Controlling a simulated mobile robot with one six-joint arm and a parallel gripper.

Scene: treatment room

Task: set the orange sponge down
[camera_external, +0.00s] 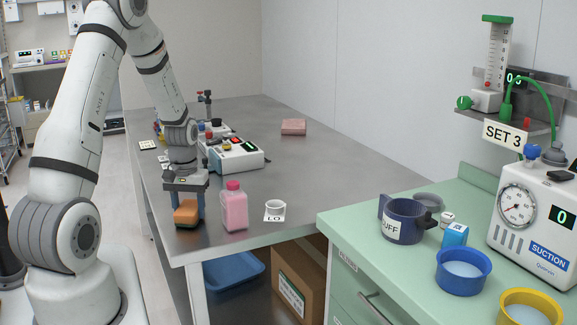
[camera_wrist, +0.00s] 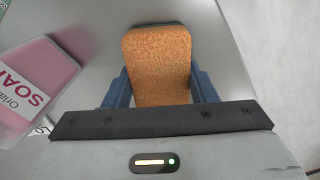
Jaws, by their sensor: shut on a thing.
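The orange sponge (camera_external: 186,211) is between the two blue fingers of my gripper (camera_external: 187,208), at the near left part of the steel table (camera_external: 330,165). In the wrist view the sponge (camera_wrist: 158,62) lies between the fingertips (camera_wrist: 158,88), with a finger against each side. My gripper is shut on it and points down. The sponge is at or very close to the table top; I cannot tell whether it touches.
A pink soap bottle (camera_external: 234,208) stands just right of my gripper, and it shows at the left of the wrist view (camera_wrist: 35,85). A small white cup (camera_external: 275,210) stands further right. A white device (camera_external: 236,155) is behind. The table's front edge is close.

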